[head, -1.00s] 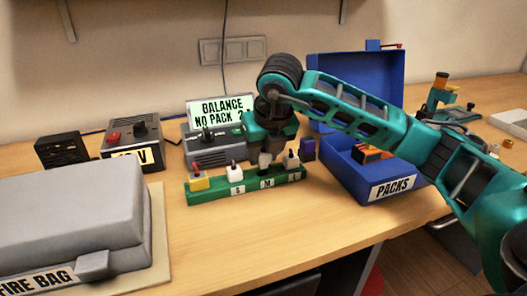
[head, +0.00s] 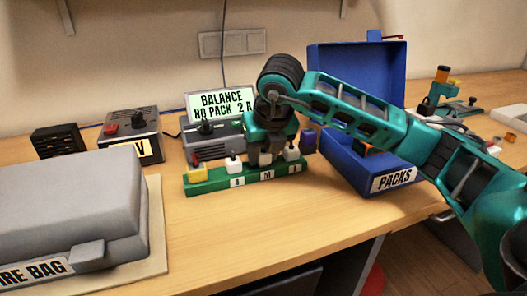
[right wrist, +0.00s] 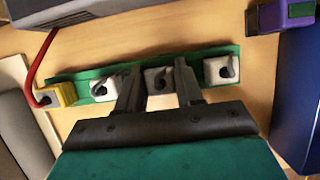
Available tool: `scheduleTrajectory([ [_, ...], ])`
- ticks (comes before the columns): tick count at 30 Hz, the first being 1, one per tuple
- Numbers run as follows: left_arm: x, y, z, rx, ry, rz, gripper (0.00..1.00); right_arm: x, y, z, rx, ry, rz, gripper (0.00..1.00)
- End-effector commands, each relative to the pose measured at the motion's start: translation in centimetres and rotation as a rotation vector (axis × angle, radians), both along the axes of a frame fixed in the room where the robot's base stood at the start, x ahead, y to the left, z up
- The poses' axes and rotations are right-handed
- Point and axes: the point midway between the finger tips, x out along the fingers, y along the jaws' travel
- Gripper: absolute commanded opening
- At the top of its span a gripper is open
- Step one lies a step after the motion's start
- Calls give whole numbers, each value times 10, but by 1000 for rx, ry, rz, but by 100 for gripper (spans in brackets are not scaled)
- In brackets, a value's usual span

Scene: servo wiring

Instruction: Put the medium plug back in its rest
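The green rest (head: 205,188) lies on the table, marked S, M and L. It also shows in the right wrist view (right wrist: 75,87). The medium plug (right wrist: 158,80), white with a dark top, is at the middle M place, in line with the others. My right gripper (head: 265,158) is over it. In the right wrist view its two fingers (right wrist: 159,75) stand apart on either side of the plug and look open. The fingers hide part of the plug, so its full seating cannot be told. My left gripper is not in view.
White plugs stand at S (right wrist: 103,87) and L (right wrist: 221,69), close beside the fingers. A yellow plug (right wrist: 57,95) with a red lead is at the end. The balance charger (head: 208,146) is behind, the blue PACKS box (head: 350,80) right, the grey fire bag (head: 70,205) left.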

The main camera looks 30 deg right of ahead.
Motion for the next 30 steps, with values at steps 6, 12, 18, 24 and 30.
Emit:
scheduleTrajectory([
  [6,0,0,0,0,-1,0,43,-1,-1,-2,-3,8,-2,58],
  [12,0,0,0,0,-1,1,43,-1,-2,-3,-5,9,-4,65],
  [18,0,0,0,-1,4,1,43,-1,-2,-3,-6,12,-6,65],
  [24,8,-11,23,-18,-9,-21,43,-7,0,16,-6,6,-4,65],
  [30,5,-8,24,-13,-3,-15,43,-25,6,63,-3,1,1,65],
])
